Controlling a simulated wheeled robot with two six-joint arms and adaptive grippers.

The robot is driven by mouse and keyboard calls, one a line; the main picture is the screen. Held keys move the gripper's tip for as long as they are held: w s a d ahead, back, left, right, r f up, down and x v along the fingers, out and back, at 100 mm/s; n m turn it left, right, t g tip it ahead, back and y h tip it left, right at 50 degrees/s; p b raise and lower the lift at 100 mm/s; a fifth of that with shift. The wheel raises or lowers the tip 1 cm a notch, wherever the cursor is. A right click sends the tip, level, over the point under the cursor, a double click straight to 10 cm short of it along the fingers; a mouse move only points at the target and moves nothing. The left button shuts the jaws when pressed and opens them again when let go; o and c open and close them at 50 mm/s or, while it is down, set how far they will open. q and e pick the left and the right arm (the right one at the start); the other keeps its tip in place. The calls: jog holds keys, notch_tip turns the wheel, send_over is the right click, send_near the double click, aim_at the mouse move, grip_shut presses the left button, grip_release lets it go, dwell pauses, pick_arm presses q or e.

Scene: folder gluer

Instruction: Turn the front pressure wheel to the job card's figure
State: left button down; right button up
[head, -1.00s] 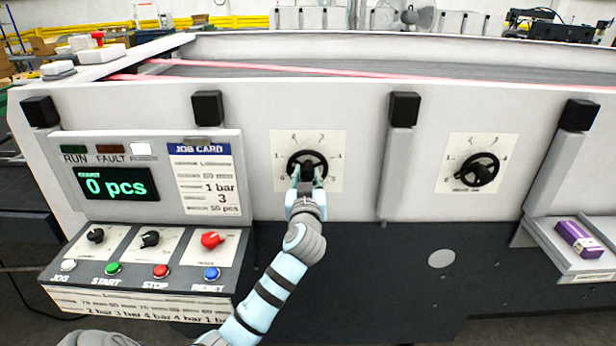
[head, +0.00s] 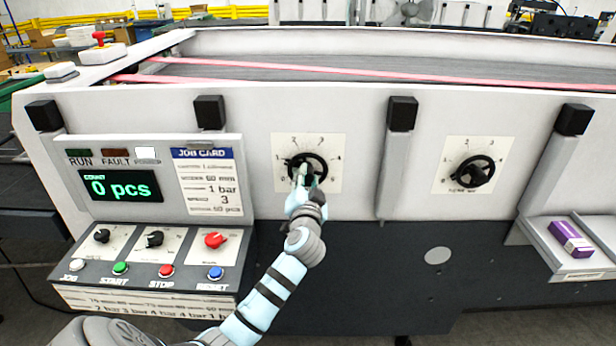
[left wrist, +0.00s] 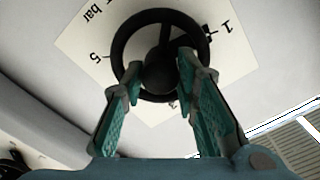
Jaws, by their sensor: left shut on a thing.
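The black pressure wheel (head: 322,160) is on the machine's front panel, on a pale dial plate (head: 333,183) with figures around it. In the left wrist view the wheel (left wrist: 203,37) fills the top middle, with "bar", 5 and 1 readable on its plate (left wrist: 90,50). My left gripper (head: 304,172) is shut on the wheel; in the left wrist view its teal fingers (left wrist: 160,75) lie on both sides of the hub. The pointer's exact figure is hidden. The job card (head: 208,182) shows 1 bar and a 3 below it. My right gripper is not in view.
A second wheel (head: 473,171) is on the panel to the right. Black-capped posts (head: 401,115) stand out between. The control box (head: 150,262) with knobs and buttons juts out at lower left.

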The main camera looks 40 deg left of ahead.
pick_arm(q)
jog(key=shift+m, duration=0.3)
jog(key=c, duration=1.2)
grip_release()
jog(key=shift+c, duration=0.2)
jog(key=shift+d, duration=0.1)
jog(key=v, duration=1.2)
jog(key=shift+w, duration=0.15)
